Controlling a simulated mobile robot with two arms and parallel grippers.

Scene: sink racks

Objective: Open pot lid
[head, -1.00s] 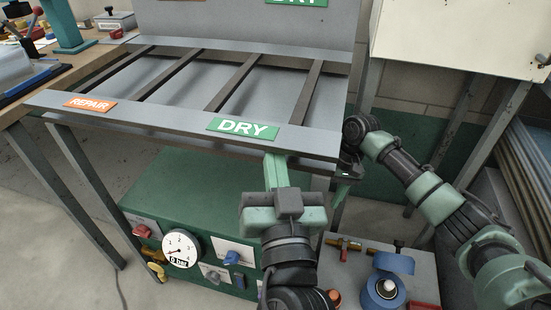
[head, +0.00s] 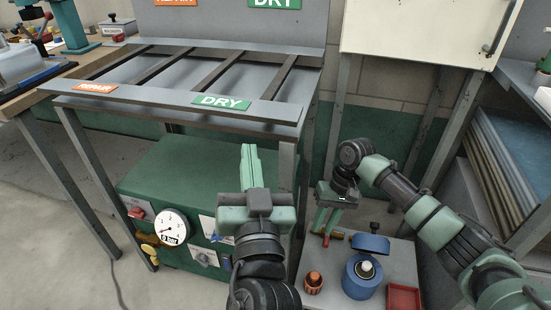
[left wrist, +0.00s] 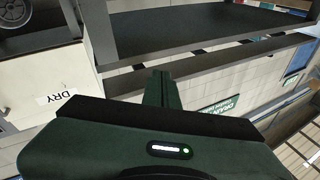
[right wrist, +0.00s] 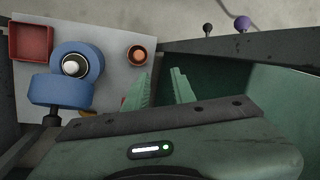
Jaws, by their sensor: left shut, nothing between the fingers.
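The blue pot (head: 362,278) stands on the small grey table at the lower right, with a pale round piece in its open top. A blue disc-like lid with a black knob (head: 371,243) is beside and behind the pot's top; I cannot tell if it is joined to the pot. The right wrist view also shows the pot (right wrist: 78,60) and the lid (right wrist: 58,90). My right gripper (head: 326,229) is open and empty, pointing down left of the pot; its fingers (right wrist: 160,75) are apart. My left gripper (head: 249,150) is shut and empty, below the rack's front.
The same table (head: 400,262) holds a red tray (head: 403,297), an orange-brown knob-like piece (head: 314,283) and a brass fitting. A green cabinet with a gauge (head: 172,228) stands left of it. The slatted rack (head: 180,97) is above.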

